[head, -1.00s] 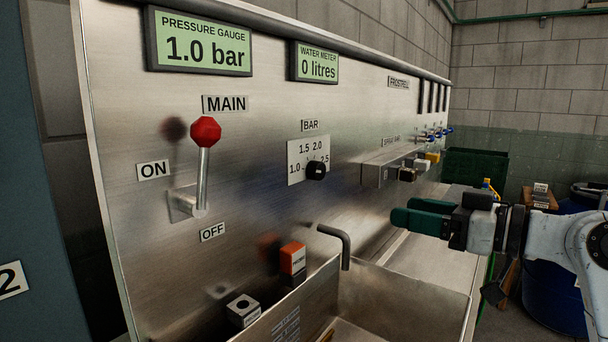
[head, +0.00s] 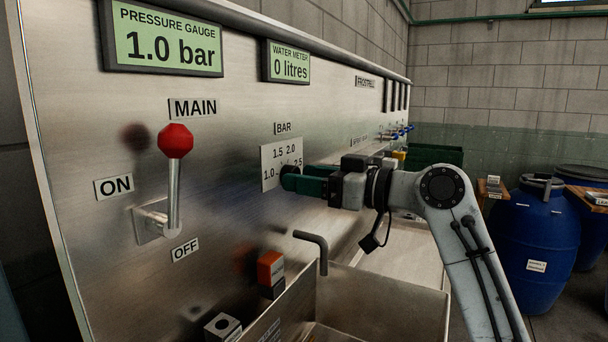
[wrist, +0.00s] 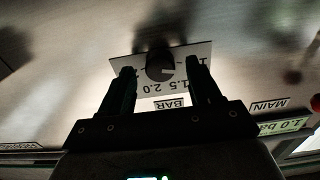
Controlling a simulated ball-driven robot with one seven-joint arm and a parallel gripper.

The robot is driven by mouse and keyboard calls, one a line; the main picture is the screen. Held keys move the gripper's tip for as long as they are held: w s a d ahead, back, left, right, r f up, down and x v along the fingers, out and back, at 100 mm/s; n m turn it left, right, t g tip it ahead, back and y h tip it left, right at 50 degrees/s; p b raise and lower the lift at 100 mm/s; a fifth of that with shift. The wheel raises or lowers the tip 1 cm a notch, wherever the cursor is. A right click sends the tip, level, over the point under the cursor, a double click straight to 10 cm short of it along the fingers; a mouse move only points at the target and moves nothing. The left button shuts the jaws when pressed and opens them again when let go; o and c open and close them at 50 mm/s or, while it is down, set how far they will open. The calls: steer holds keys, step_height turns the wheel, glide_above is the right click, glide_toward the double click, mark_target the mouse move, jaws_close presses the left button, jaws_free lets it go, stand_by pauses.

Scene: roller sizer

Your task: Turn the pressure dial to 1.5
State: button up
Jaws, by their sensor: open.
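The pressure dial is a black knob (wrist: 160,67) on a white scale plate (head: 279,158) marked 1.0, 1.5, 2.0 and 2.5, under the label BAR. In the head view my gripper (head: 290,179) is at the dial and its green fingers cover most of the knob. In the wrist view my gripper (wrist: 160,78) is open, with one finger on each side of the knob and visible gaps. The knob's pointer direction is too dark to read for certain. The pressure gauge (head: 166,40) reads 1.0 bar.
The MAIN lever (head: 174,175) with its red knob stands left of the dial, between the ON and OFF labels. A bent spout (head: 316,248) and a metal sink (head: 395,307) lie below my gripper. An orange block (head: 270,270) sits by the sink. Blue barrels (head: 533,240) stand at right.

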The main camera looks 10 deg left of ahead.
steer(key=shift+w+a, duration=0.15)
steer(key=shift+a, duration=0.35)
steer(key=c, duration=1)
